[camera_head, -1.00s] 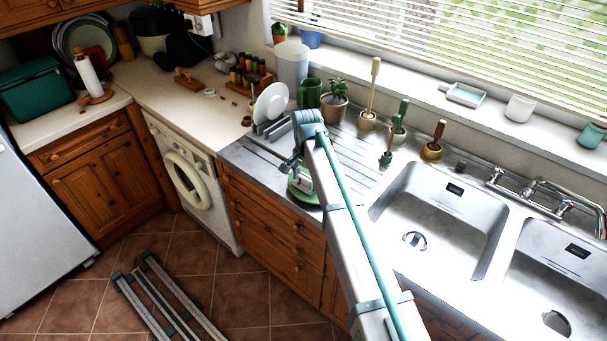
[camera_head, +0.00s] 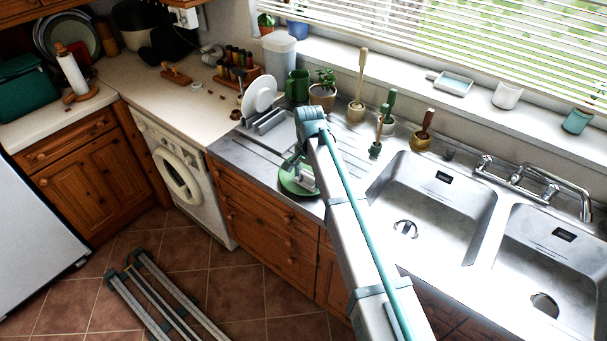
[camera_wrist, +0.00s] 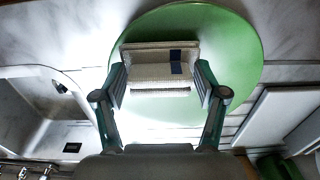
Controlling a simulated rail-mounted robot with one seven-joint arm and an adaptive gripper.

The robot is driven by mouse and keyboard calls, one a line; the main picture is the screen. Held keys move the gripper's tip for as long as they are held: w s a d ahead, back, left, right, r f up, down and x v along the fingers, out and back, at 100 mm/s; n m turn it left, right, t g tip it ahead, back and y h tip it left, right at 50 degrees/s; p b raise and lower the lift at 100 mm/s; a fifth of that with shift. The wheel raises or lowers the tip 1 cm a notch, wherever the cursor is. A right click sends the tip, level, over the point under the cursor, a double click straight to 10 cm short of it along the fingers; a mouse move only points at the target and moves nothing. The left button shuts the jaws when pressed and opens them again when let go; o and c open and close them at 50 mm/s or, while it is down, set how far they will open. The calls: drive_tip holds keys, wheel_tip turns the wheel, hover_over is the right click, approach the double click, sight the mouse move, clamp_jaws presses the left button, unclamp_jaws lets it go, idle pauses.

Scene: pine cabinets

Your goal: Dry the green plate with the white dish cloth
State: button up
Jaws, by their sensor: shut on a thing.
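The green plate (camera_wrist: 235,45) lies on the metal draining board, and its edge also shows in the head view (camera_head: 293,187). The white dish cloth (camera_wrist: 150,52) is a folded block with a dark blue patch. My gripper (camera_wrist: 160,85) has a finger on each side of the cloth and is shut on it. The cloth is over the plate; I cannot tell whether it presses on the surface. In the head view my gripper (camera_head: 301,172) is over the plate, and my arm hides part of the board.
A dish rack with white plates (camera_head: 259,95) stands behind the plate. A green mug (camera_head: 297,86), a potted plant (camera_head: 323,93) and brushes in pots line the back. The sink (camera_head: 436,205) is to the right. The worktop (camera_head: 165,95) at left has free room.

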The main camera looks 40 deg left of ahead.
drive_tip(key=shift+w+d, duration=0.45)
drive_tip(key=shift+w, duration=0.4)
drive_tip(key=shift+w+d, duration=0.4)
drive_tip(key=shift+w, duration=0.4)
drive_tip(key=shift+a, duration=0.1)
drive_tip(key=a, duration=0.3)
drive_tip(key=a+r, duration=0.1)
drive_tip(key=shift+w+a+p, duration=0.25)
drive_tip(key=shift+a+p, duration=0.1)
drive_tip(key=shift+a, duration=0.05)
wheel_tip(320, 180, up, 5)
drive_tip(key=shift+r+p, duration=0.1)
drive_tip(key=shift+p, duration=1.05)
drive_tip(key=shift+f, duration=0.2)
